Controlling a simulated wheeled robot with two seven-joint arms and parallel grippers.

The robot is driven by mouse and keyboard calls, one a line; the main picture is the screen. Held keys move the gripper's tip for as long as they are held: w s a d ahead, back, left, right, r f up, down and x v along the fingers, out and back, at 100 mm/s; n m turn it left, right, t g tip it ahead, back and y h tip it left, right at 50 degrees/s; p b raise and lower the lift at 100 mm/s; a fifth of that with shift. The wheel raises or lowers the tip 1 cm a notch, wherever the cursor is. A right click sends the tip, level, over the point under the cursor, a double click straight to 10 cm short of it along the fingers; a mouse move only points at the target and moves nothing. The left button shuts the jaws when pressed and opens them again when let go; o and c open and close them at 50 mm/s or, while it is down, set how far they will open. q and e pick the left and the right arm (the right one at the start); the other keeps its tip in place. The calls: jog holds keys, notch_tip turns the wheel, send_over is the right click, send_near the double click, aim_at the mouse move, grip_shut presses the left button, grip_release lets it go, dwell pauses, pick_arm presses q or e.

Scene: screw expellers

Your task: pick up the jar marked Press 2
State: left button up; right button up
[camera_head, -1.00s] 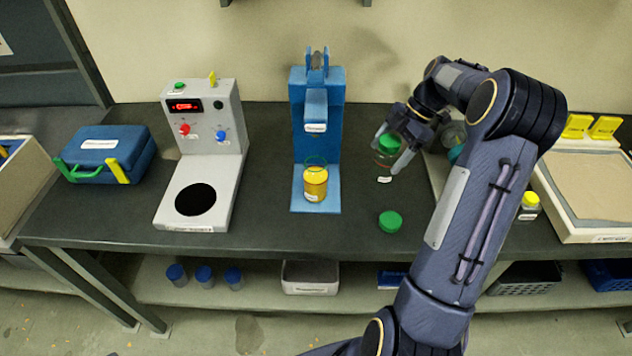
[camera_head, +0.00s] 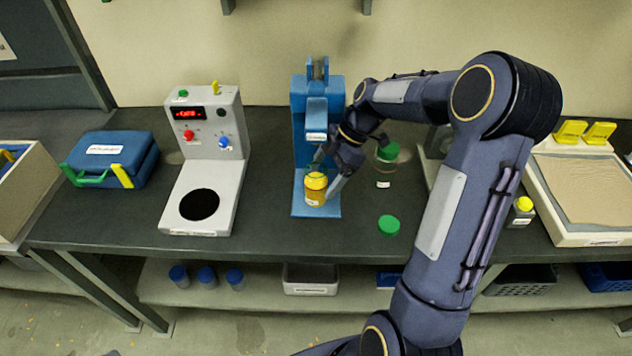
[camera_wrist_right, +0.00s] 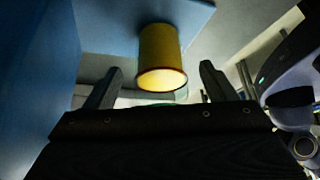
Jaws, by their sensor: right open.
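A jar with yellow contents (camera_head: 316,188) stands upright on the base plate of the blue press (camera_head: 322,119). A small white label shows on it, too small to read. In the right wrist view the yellow jar (camera_wrist_right: 161,55) lies ahead, between the lines of the two fingers. My right gripper (camera_head: 327,178) is open and empty, close to the jar on its right side. The fingers partly overlap the jar in the head view, and I cannot tell whether they touch it. My left gripper is not in view.
A green-topped clear jar (camera_head: 387,154) and a green lid (camera_head: 388,225) are right of the press. A grey device with a black round plate (camera_head: 199,204) stands left, a blue case (camera_head: 112,158) further left. A sand-coloured tray (camera_head: 585,240) is at the right.

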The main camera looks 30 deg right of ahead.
jog(key=shift+w+a+r, duration=0.1)
jog(key=shift+a, duration=0.8)
jog(key=shift+a+f+p, duration=0.25)
jog(key=shift+p, duration=0.05)
jog(key=shift+w+f, duration=0.1)
jog(key=shift+f, duration=0.3)
jog(key=shift+c, duration=0.5)
jog(key=c, duration=1.2)
jog(key=shift+a+r, duration=0.1)
jog(key=shift+r, duration=0.05)
